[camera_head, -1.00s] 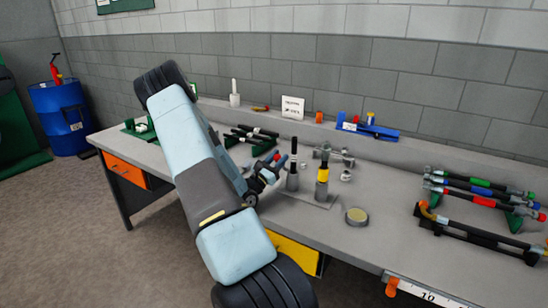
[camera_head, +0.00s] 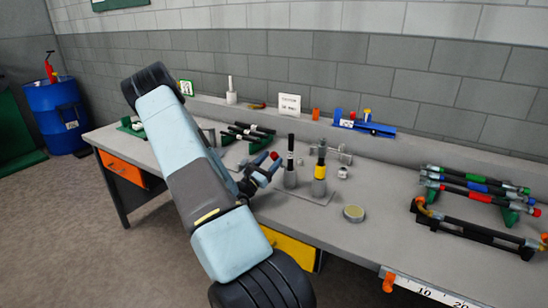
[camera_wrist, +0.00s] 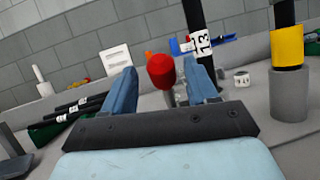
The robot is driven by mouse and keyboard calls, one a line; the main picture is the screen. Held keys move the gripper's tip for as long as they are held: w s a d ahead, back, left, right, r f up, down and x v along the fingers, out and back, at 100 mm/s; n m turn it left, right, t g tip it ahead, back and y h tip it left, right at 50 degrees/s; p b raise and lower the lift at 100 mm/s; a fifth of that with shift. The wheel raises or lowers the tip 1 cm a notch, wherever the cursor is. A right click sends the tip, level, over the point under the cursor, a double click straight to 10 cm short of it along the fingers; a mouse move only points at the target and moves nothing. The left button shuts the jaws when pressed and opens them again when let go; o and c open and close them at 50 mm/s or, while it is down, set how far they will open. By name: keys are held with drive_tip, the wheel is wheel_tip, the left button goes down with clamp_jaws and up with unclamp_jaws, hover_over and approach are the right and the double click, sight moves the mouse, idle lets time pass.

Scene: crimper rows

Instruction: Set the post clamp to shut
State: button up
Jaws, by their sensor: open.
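The post clamp stands on the grey bench as two upright posts: a left post (camera_head: 290,178) with a black rod and a right post (camera_head: 319,187) with a yellow band. In the wrist view the left rod (camera_wrist: 196,20) bears a label reading 13, and the yellow-banded post (camera_wrist: 288,95) is at right. A red ball knob (camera_wrist: 160,70) on a grey stem shows between my gripper's (camera_wrist: 162,82) two blue fingers. They are open, with gaps on both sides. In the head view my gripper (camera_head: 268,165) is just left of the posts. Which post the knob's stem joins is hidden.
A round tin (camera_head: 353,213) lies right of the posts. A rack of coloured rods (camera_head: 475,188) stands at the right, black rods (camera_head: 247,132) lie behind my arm. A white sign (camera_head: 289,104) and blue holder (camera_head: 365,127) stand at the back. Bench is clear around the tin.

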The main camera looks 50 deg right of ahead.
drive_tip(key=v, duration=1.1)
drive_tip(key=shift+w+f, duration=0.1)
drive_tip(key=shift+w, duration=0.05)
